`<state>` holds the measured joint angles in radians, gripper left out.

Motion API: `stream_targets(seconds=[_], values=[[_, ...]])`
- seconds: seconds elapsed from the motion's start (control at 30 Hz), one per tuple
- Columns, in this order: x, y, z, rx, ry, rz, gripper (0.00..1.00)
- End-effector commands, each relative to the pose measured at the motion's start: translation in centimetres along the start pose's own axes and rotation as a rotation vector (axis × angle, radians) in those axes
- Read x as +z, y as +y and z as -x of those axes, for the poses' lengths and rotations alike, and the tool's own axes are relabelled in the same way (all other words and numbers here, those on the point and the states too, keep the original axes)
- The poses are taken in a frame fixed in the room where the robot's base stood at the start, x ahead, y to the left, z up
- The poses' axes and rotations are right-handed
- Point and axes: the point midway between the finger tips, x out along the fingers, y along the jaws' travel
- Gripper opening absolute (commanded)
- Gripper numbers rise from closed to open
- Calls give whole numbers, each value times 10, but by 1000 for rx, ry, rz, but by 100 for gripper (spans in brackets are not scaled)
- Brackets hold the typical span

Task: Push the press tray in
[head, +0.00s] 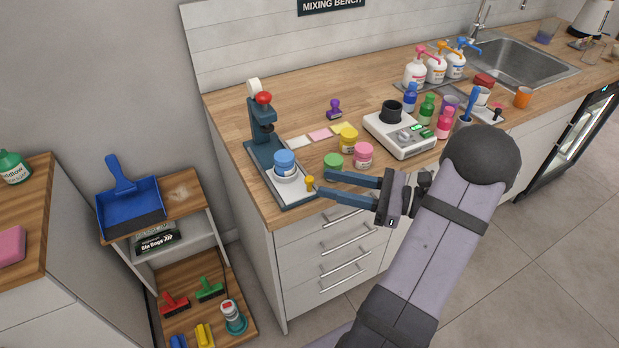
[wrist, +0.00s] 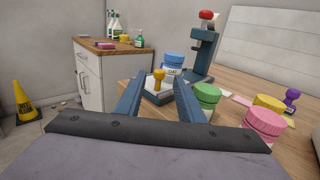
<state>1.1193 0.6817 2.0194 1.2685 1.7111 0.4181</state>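The dark blue press (head: 262,125) with a red knob stands at the left end of the wooden counter. Its press tray (head: 291,197) sticks out toward the counter's front edge, with a yellow handle knob (head: 310,183) at its near end. A blue-lidded jar (head: 285,163) stands on the tray, under or in front of the press head. My gripper (head: 322,184) is open and empty, its two fingers pointing at the yellow knob. In the wrist view the yellow knob (wrist: 159,78) shows between the fingertips; whether it is touched cannot be told.
Green (head: 333,161), pink (head: 363,154) and yellow (head: 348,138) jars stand close beside my fingers, to the right of the tray. A white scale (head: 399,134) stands farther right. Left of the counter is a low shelf with a blue dustpan (head: 130,205), across a gap of floor.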

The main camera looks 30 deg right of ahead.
Motion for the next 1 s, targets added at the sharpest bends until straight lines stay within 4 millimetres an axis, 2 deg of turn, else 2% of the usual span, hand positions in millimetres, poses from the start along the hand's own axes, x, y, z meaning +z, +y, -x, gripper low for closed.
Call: stream_targets(seconds=[0.2,0.4,0.57,0.83,0.87,1.0], values=[[2,1,-30,5,0,-1,35],[1,1,-52,4,0,-2,35],[0,1,-60,2,1,-1,35],[0,1,-61,1,1,-1,35],[0,1,-61,1,1,-1,33],[0,1,-61,1,1,-1,0]])
